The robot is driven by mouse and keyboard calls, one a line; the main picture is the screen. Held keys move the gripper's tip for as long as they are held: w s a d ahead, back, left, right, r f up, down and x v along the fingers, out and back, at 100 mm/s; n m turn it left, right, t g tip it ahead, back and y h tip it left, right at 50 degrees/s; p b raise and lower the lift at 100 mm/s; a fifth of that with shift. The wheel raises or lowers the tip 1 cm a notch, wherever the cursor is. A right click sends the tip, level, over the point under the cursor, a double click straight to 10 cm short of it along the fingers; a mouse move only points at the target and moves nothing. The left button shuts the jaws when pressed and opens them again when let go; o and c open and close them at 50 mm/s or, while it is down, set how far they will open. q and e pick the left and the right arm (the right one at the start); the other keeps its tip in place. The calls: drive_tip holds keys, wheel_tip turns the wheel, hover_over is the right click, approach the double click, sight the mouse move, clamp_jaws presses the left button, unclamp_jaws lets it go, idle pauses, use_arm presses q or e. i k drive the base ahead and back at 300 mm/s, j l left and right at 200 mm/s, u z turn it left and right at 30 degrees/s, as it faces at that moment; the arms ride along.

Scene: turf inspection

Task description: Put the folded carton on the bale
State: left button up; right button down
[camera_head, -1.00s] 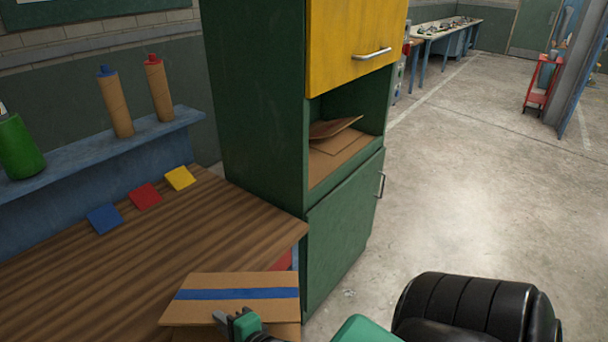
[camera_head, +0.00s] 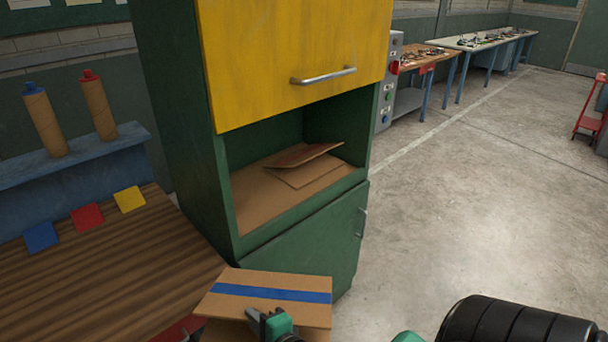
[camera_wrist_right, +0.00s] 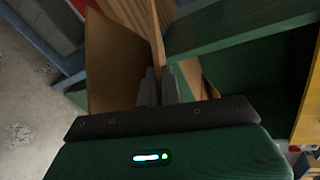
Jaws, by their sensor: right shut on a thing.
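The folded carton (camera_head: 272,281), brown cardboard with a blue stripe, is at the bottom of the head view. My right gripper (camera_head: 259,320) is shut on its near edge and holds it in front of the green cabinet's lower door. In the right wrist view the carton shows as a brown panel (camera_wrist_right: 117,62) at the fingers (camera_wrist_right: 158,88). Flat cardboard sheets (camera_head: 308,172) lie in the cabinet's open compartment, the top one tilted up. They may be the bale; I cannot tell for sure. My left gripper is not in view.
The green cabinet (camera_head: 172,125) has a yellow upper door (camera_head: 290,50) with a handle above the open compartment. A striped wooden worktop (camera_head: 110,265) stands at left, with blue, red and yellow squares. Open concrete floor (camera_head: 460,210) lies at right.

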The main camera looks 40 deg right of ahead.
sight(247, 195)
drive_tip(key=k+l, duration=0.1)
drive_tip(key=l, duration=0.95)
drive_tip(key=k+l, duration=0.15)
drive_tip(key=l, duration=0.4)
drive_tip(key=k+l, duration=0.1)
drive_tip(key=l, duration=0.4)
